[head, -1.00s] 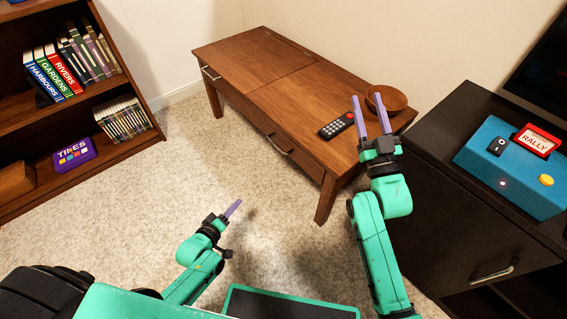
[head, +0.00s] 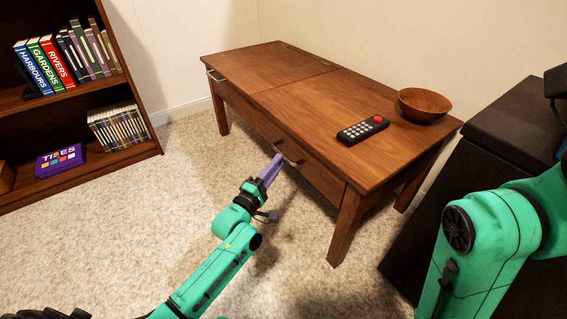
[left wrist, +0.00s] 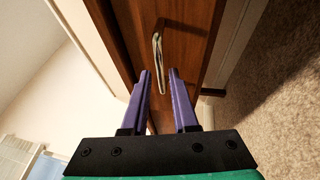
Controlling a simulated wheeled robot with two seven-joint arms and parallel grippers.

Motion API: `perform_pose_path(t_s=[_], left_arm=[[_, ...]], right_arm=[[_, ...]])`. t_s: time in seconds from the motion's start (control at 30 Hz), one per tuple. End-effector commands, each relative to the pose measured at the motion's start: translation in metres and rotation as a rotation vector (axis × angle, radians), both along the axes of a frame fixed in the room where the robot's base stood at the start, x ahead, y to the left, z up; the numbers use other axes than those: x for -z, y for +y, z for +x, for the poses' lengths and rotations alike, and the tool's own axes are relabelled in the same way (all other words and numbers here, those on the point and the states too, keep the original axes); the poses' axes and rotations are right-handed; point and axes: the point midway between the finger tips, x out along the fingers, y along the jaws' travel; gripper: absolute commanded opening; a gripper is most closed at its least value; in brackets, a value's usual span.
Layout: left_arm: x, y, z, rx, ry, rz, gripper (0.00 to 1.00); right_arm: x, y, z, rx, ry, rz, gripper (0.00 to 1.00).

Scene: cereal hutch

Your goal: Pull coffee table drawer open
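The wooden coffee table (head: 330,85) stands against the wall in the head view. Its near drawer front (head: 310,168) looks flush with the table, with a metal bar handle (head: 287,151) on it. My left gripper (head: 274,163) is right by this handle. The handle (left wrist: 158,50) is just ahead of the fingertips, running lengthwise in that picture. I cannot tell whether they touch. My right gripper is out of view; only my right arm shows.
A remote (head: 362,130) and a wooden bowl (head: 424,104) sit on the tabletop. A second handle (head: 215,76) is at the table's far left. A bookshelf (head: 75,185) stands left and a black cabinet (head: 410,250) right. The carpet (head: 215,195) before the table is clear.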

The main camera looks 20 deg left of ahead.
Motion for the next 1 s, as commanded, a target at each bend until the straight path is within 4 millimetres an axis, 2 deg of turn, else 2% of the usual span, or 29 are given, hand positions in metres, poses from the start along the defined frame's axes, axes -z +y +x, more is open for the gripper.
perform_pose_path(t_s=[0.1, 0.23, 0.47, 0.5, 0.57, 1.0], left_arm=[[-0.001, -0.007, 0.024, 0.0, -0.003, -0.001, 0.27], [-0.005, -0.011, 0.037, 0.0, -0.001, -0.001, 0.27], [-0.007, -0.012, 0.039, 0.001, 0.003, 0.001, 0.27], [-0.007, -0.012, 0.039, 0.0, 0.003, 0.001, 0.23], [-0.007, -0.012, 0.039, 0.0, 0.002, 0.001, 0.0], [-0.007, -0.012, 0.038, 0.001, 0.003, 0.001, 0.0]], right_arm=[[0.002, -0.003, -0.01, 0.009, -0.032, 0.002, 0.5], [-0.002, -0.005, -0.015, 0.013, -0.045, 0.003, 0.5], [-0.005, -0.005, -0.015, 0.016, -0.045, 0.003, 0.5], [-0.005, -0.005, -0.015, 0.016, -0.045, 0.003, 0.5], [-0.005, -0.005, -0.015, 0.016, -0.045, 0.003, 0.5], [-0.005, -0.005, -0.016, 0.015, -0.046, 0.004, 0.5]])
